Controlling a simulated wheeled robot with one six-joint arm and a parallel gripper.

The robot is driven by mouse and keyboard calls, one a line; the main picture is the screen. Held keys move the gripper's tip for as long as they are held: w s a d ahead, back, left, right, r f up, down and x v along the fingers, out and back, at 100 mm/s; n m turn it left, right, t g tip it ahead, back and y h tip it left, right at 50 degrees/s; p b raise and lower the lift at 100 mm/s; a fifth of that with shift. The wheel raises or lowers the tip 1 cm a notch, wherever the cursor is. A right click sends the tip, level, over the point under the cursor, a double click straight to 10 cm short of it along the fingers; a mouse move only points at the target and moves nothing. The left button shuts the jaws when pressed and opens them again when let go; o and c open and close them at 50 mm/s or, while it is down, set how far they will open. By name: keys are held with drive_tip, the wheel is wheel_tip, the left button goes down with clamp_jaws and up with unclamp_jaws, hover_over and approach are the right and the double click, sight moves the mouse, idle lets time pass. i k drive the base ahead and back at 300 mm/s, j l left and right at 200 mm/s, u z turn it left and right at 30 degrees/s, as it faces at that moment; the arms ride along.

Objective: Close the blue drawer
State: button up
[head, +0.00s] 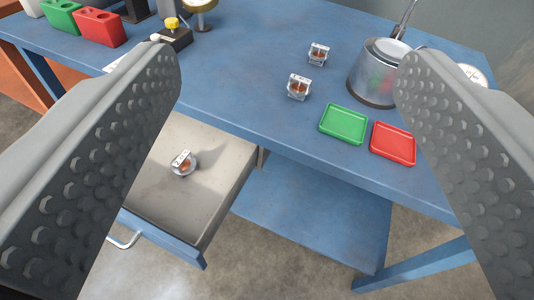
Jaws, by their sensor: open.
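The blue drawer (178,245) is pulled out from under the blue workbench, with its front panel low in the view. Its pale metal inside shows, and one small silver part with a copper-coloured middle (183,163) lies in it. A light metal handle (125,240) is on the drawer front, partly hidden behind the left finger. My gripper (283,115) is open and empty, its two grey studded fingers wide apart at the left and right of the view. From this view I cannot tell how far the fingers are from the drawer.
On the blue workbench (240,95) are two similar small parts (299,87) (318,54), a green tray (343,125), a red tray (393,143) and a metal pot (378,75). Red (99,27) and green (62,15) holders stand at the back left. A lower shelf (315,215) is right of the drawer.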

sight(182, 217)
drive_tip(key=k+u, duration=0.15)
drive_tip(key=u, duration=0.25)
drive_tip(key=k+j+u, duration=0.1)
drive_tip(key=u, duration=0.35)
drive_tip(key=k+j+u, duration=0.2)
drive_tip(key=k, duration=0.2)
